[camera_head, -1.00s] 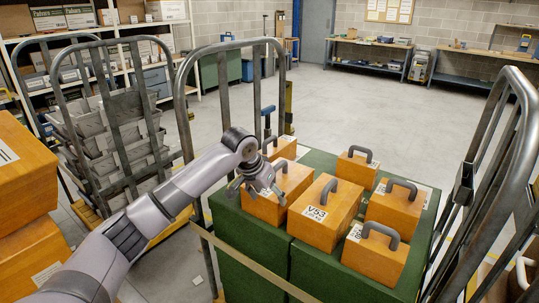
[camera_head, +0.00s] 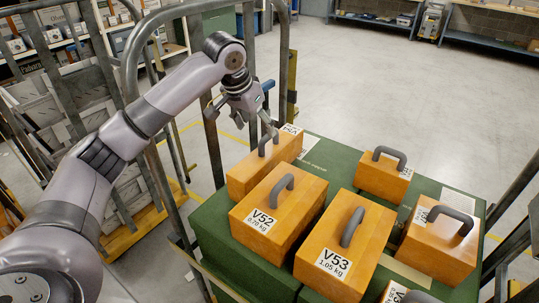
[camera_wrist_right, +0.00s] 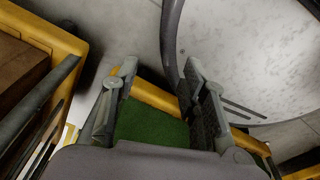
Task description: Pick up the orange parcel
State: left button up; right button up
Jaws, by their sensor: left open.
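Several orange parcels with grey top handles stand on green boxes. The front-left parcel (camera_head: 270,215) is labelled V52, and the one beside it (camera_head: 345,240) V53. Another orange parcel (camera_head: 255,175) stands behind V52, with its label partly hidden. My left gripper (camera_head: 242,118) is open and empty, above and just behind that rear parcel's handle. I cannot tell whether a finger touches the handle. Further orange parcels (camera_head: 384,176) and (camera_head: 438,245) stand to the right. In the right wrist view my right gripper (camera_wrist_right: 160,72) is open and empty, with a green surface below its fingers.
The green boxes (camera_head: 215,235) sit in a cart with tall grey tube rails (camera_head: 210,140) at the left and more rails at the right. A grey trolley (camera_head: 70,115) and shelves stand at the left. Workbenches (camera_head: 495,45) line the back wall. Open floor lies behind the cart.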

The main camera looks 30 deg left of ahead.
aim_at(266, 151)
pick_arm(q)
jog(key=x, duration=0.3)
jog(key=shift+s+f, duration=0.1)
jog(key=shift+f, duration=0.35)
jog(key=shift+p+x, duration=0.4)
jog(key=shift+x, duration=0.65)
jog(key=x, duration=0.3)
jog(key=shift+w+a+f, duration=0.1)
jog(key=shift+w+f, duration=0.2)
jog(key=shift+f, duration=0.15)
jog(key=shift+w+f+p, duration=0.15)
jog(key=shift+f+p, duration=0.1)
jog(key=shift+p, duration=0.15)
jog(key=p+x, duration=0.1)
jog(key=x, duration=0.2)
jog(key=shift+w+f, duration=0.2)
jog(key=shift+f, duration=0.05)
jog(key=shift+w+f, duration=0.2)
jog(key=shift+f, duration=0.3)
jog(key=c, duration=1.5)
jog(key=shift+r, duration=0.15)
pick_arm(e)
jog(key=r, duration=0.3)
jog(key=shift+s+a, duration=0.2)
jog(key=shift+s, duration=0.1)
